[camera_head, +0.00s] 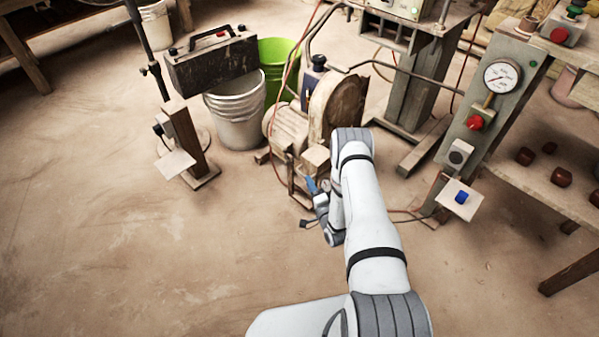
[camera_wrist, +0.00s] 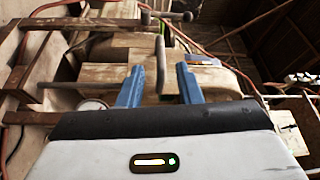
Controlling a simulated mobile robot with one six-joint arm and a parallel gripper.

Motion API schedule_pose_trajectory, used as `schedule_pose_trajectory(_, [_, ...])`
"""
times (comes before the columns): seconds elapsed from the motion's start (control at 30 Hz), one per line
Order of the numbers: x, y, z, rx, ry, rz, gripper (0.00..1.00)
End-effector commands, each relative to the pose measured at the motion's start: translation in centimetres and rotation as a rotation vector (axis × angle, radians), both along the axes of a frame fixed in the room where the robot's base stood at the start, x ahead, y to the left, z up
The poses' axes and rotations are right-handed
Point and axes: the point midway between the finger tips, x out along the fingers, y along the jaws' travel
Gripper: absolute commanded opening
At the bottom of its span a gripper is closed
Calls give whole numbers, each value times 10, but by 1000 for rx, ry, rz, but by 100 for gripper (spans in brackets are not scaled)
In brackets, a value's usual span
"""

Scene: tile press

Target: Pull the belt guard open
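The belt guard looks like the worn brown rounded cover (camera_head: 340,100) on the pump or motor unit in the middle of the head view. My gripper (camera_head: 312,187) is low in front of this unit, largely hidden by my arm in the head view. In the wrist view its two blue fingers (camera_wrist: 160,80) are apart. A grey upright bar, perhaps the guard's handle (camera_wrist: 161,64), shows in the gap between the fingertips. I cannot tell whether it lies between the fingers or just beyond them; no contact shows. Pale wooden panels (camera_wrist: 130,58) are behind it.
A grey bucket (camera_head: 236,112) and a green bucket (camera_head: 278,62) stand left of the unit. A post with a plate (camera_head: 185,145) is farther left. A gauge panel (camera_head: 490,100) and a bench (camera_head: 560,180) stand right. The floor at the left front is clear.

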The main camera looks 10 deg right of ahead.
Motion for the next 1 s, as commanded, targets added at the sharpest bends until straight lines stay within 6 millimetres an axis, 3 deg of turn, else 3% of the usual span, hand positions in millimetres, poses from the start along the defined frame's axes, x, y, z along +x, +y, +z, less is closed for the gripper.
schedule_pose_trajectory(0.2, [36, 16, 1, -1, -4, 15, 32])
schedule_pose_trajectory(0.4, [59, 24, 4, -2, -1, 19, 32])
schedule_pose_trajectory(0.77, [66, 28, 6, -2, 1, 21, 32])
schedule_pose_trajectory(1.0, [66, 28, 6, -2, 0, 21, 13])
